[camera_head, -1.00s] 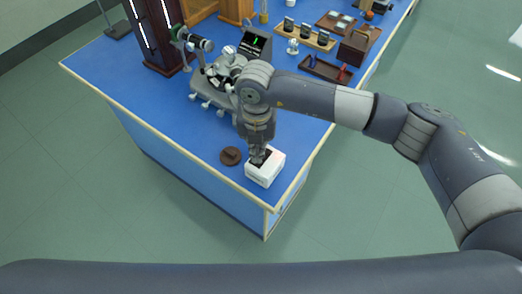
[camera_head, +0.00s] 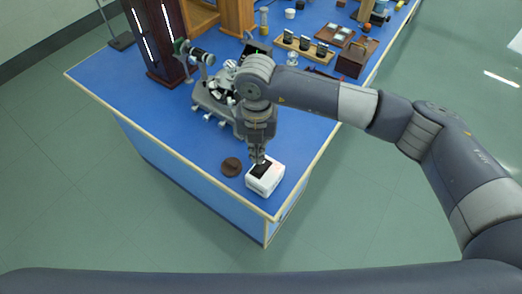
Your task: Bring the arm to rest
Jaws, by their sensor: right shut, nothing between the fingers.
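My right gripper (camera_head: 258,159) points down over the white box (camera_head: 266,180) near the front corner of the blue bench (camera_head: 180,130). It is shut and empty. Its fingertips are at or just above the dark opening in the box's top; I cannot tell whether they touch. My right arm reaches in from the right, over the bench. My left gripper is not in view.
A small brown round piece (camera_head: 231,167) lies left of the box. A spectrometer (camera_head: 215,93) stands behind the wrist, beside a dark cabinet with lit strips (camera_head: 155,40). Wooden trays (camera_head: 303,47) and a brown box (camera_head: 352,60) stand farther back. The front left bench is clear.

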